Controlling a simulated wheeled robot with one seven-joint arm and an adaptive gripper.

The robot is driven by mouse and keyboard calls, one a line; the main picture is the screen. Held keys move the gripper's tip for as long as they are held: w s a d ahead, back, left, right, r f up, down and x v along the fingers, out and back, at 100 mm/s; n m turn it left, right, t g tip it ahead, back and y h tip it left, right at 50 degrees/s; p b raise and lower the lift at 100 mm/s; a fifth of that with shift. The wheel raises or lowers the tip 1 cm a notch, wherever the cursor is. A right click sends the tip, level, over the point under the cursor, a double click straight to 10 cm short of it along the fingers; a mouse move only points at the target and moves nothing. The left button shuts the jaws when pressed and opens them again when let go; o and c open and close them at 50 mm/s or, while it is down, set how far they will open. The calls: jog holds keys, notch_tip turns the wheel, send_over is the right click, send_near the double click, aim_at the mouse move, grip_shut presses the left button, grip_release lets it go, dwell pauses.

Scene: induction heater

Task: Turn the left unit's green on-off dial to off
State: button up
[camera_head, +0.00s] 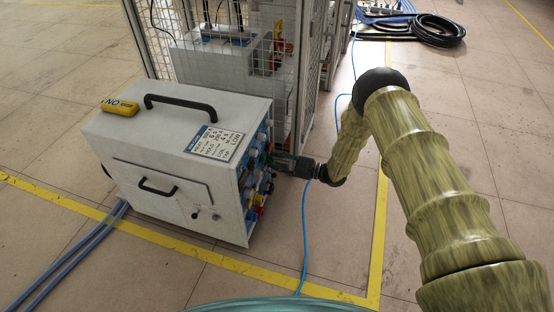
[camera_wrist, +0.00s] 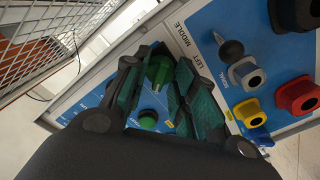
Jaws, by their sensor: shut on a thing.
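The white unit (camera_head: 150,140) stands on the floor at the left in the head view, with its control panel facing right. My gripper (camera_head: 279,161) reaches this panel from the right. In the wrist view, the green dial (camera_wrist: 158,72) sits on the blue panel (camera_wrist: 205,25) between the two fingers of my gripper (camera_wrist: 160,75). The fingers are shut on the dial, one on each side. The fingers partly cover the dial, and its pointer setting cannot be read. A smaller green round part (camera_wrist: 148,118) shows below the dial.
Grey (camera_wrist: 246,73), yellow (camera_wrist: 250,113) and red (camera_wrist: 296,95) connectors sit on the panel close by. A wire mesh cage (camera_head: 290,60) stands behind the unit. A thin blue cable (camera_head: 305,235) runs along the floor under my arm. Floor to the right is mostly clear.

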jog(key=shift+n, duration=0.6)
jog(key=o, duration=1.1)
jog(key=shift+c, duration=0.2)
jog(key=shift+d, duration=0.1)
jog(key=v, duration=1.2)
